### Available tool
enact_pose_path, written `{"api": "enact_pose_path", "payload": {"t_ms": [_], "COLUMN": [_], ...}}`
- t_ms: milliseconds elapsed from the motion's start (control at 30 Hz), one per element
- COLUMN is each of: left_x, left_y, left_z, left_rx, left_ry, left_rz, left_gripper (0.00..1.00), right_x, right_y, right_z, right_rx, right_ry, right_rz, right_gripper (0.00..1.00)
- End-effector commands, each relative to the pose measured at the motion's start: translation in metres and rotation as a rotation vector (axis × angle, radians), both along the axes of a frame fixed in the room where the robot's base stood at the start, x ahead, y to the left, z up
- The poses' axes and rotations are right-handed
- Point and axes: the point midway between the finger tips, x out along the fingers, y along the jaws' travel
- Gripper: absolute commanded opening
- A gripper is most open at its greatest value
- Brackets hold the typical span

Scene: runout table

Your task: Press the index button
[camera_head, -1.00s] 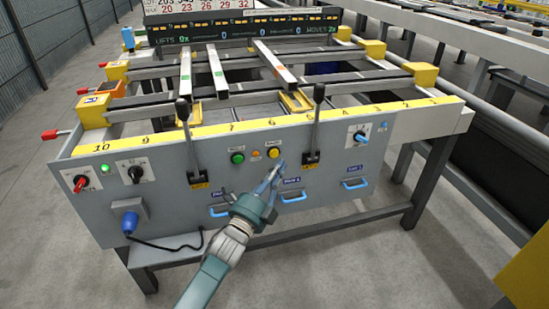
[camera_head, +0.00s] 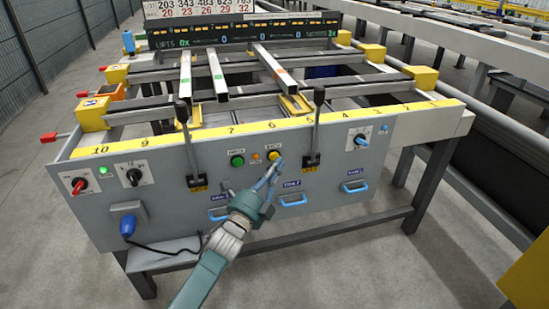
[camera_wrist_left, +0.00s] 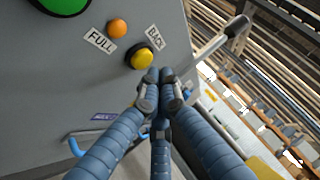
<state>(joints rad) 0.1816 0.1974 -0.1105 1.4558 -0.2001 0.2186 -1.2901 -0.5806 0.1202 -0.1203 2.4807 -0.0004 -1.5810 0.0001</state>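The grey front panel (camera_head: 330,175) of the runout table carries a green button (camera_head: 237,160), a small orange lamp (camera_head: 255,157) and a yellow button (camera_head: 274,155). In the head view their labels are too small to read surely. In the left wrist view the yellow button (camera_wrist_left: 142,58) has a label that seems to read BACK, and the orange lamp (camera_wrist_left: 118,28) one reading FULL. The green button (camera_wrist_left: 66,4) is cut off at the top. My left gripper (camera_head: 277,165) has its fingertips together, empty, just below and right of the yellow button; contact cannot be told. My right gripper is out of view.
Two upright levers (camera_head: 187,140) (camera_head: 314,130) flank the buttons. Blue handles (camera_head: 293,199) sit below. A red knob (camera_head: 80,186) and a blue knob (camera_head: 361,140) sit further out. Bars (camera_head: 221,80) lie on the table top.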

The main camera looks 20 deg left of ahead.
Motion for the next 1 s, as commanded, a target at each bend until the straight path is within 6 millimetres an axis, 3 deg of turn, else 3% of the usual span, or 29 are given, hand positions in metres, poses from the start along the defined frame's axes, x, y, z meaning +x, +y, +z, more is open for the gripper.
{"api": "enact_pose_path", "payload": {"t_ms": [1000], "left_x": [0.0061], "left_y": [0.0039], "left_z": [0.0004], "left_rx": [0.001], "left_ry": [-0.001], "left_rz": [0.000], "left_gripper": [0.00], "right_x": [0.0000], "right_y": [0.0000], "right_z": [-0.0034], "right_rx": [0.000], "right_ry": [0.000], "right_rz": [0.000], "right_gripper": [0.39]}}
